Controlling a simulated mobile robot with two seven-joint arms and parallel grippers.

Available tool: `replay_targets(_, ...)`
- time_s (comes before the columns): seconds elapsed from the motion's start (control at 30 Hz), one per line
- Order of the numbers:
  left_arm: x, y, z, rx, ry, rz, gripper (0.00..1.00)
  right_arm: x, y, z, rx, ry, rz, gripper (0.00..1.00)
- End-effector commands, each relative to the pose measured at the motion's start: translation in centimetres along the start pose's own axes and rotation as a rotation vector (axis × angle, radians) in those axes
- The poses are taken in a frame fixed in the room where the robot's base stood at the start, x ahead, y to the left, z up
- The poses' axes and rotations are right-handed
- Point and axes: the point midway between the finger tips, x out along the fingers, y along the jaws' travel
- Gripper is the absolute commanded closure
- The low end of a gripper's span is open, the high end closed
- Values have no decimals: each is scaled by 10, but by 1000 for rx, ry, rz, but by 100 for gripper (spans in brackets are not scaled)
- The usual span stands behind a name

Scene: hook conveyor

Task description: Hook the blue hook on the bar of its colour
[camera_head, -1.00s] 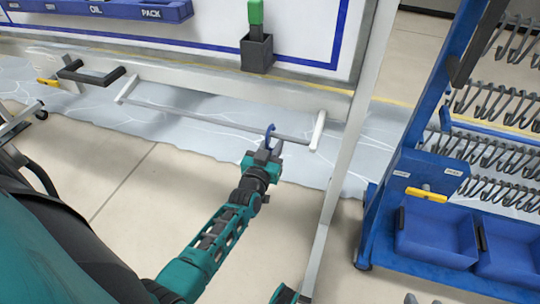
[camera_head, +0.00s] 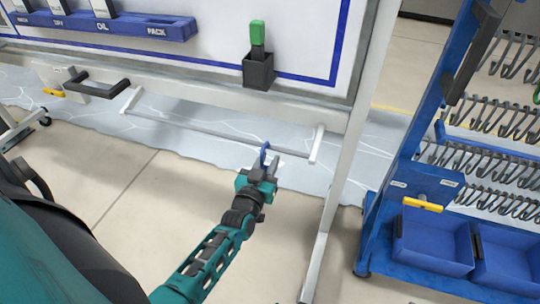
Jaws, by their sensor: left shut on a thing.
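The blue hook (camera_head: 264,155) is small and stands up from the fingers of my left gripper (camera_head: 262,170), which is shut on it. A thin grey bar (camera_head: 205,131) runs low across the front of the white board frame, between two white end arms. The hook shows against the bar's right part, near the right end arm (camera_head: 316,146). I cannot tell whether the hook touches the bar. No blue colour shows on the bar. My right gripper is out of view.
A blue rack (camera_head: 395,190) with rows of grey hooks and blue bins (camera_head: 432,240) stands at the right. A dark cup with a green-handled tool (camera_head: 257,70) hangs on the board. A black handle (camera_head: 97,83) juts out at the left. The floor below the bar is clear.

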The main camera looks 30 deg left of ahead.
Motion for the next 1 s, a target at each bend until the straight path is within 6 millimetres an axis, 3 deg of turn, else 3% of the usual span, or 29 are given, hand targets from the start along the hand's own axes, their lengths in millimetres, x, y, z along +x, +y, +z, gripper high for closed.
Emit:
replay_targets(0.6, -42, 0, -2, -1, 2, -1, 100, -11, 3, -8, -7, -6, 8, 57)
replay_targets(1.0, -52, 0, -1, -1, 3, 0, 100, -13, 2, -12, -1, -6, 8, 57)
